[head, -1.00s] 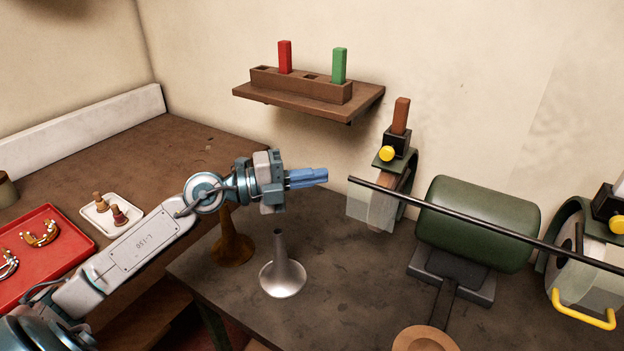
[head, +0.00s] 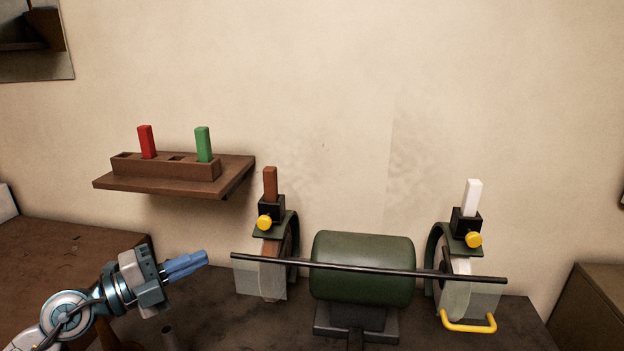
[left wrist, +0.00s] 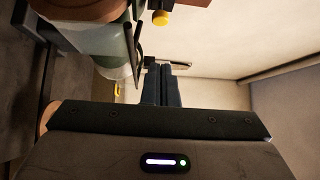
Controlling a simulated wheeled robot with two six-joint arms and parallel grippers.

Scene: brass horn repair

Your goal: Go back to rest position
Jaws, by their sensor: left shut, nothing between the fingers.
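My left gripper (head: 187,265) shows at the lower left of the head view, its blue fingers closed together with nothing between them. It is in the air left of the grinding machine and below the wall shelf. In the left wrist view its dark fingers (left wrist: 162,86) lie side by side, shut and empty. My right gripper is in neither view.
The green polishing motor (head: 362,268) stands on the dark bench, with a long black bar (head: 370,269) across its front. A wooden shelf (head: 225,180) holds a red bar (head: 147,142) and a green bar (head: 204,145).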

